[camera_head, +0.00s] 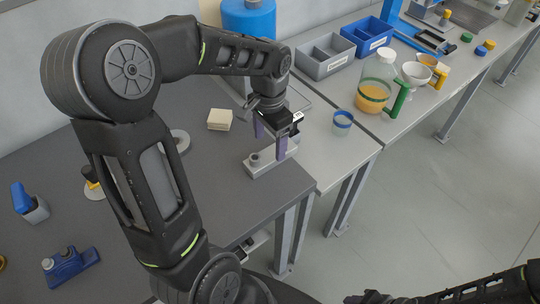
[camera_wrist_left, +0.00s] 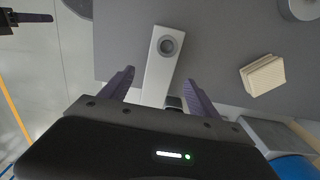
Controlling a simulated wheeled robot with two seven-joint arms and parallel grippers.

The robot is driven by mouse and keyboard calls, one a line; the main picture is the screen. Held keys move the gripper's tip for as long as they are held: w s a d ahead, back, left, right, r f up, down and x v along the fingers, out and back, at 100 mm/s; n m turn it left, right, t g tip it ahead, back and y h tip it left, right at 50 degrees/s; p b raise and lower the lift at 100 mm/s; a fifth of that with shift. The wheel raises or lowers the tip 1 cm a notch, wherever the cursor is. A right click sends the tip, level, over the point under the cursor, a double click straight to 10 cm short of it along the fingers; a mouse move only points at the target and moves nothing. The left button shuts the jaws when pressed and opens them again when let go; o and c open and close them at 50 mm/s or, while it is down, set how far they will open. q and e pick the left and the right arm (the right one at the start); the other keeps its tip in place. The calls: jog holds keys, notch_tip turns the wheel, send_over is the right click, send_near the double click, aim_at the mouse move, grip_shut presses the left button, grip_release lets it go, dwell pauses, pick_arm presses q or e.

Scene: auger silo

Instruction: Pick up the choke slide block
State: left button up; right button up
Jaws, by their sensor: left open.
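A light grey metal bar, which I take to be the choke slide block (camera_head: 262,169), lies near the right edge of the dark table. In the left wrist view the block (camera_wrist_left: 157,76) has a dark-centred round feature at its far end and a small black part near my gripper. My left gripper (camera_head: 270,139) is open above the block, one purple finger on each side in the wrist view (camera_wrist_left: 160,79). Contact cannot be told. Part of my right gripper (camera_wrist_left: 32,17) shows at the upper left of the wrist view; its opening is unclear.
A cream stack of pads (camera_head: 219,119) lies left of the block. A clear cup with a blue rim (camera_head: 342,123), an orange-filled jar (camera_head: 373,88) and a grey bin (camera_head: 324,58) stand on the lighter table to the right. A blue tool (camera_head: 68,264) lies front left.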

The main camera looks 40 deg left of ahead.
aim_at(270, 154)
pick_arm(q)
notch_tip(270, 154, down, 5)
jog(key=shift+f+p, duration=0.1)
jog(key=shift+p, duration=0.55)
jog(key=shift+c, duration=0.5)
grip_shut()
dwell(0.4)
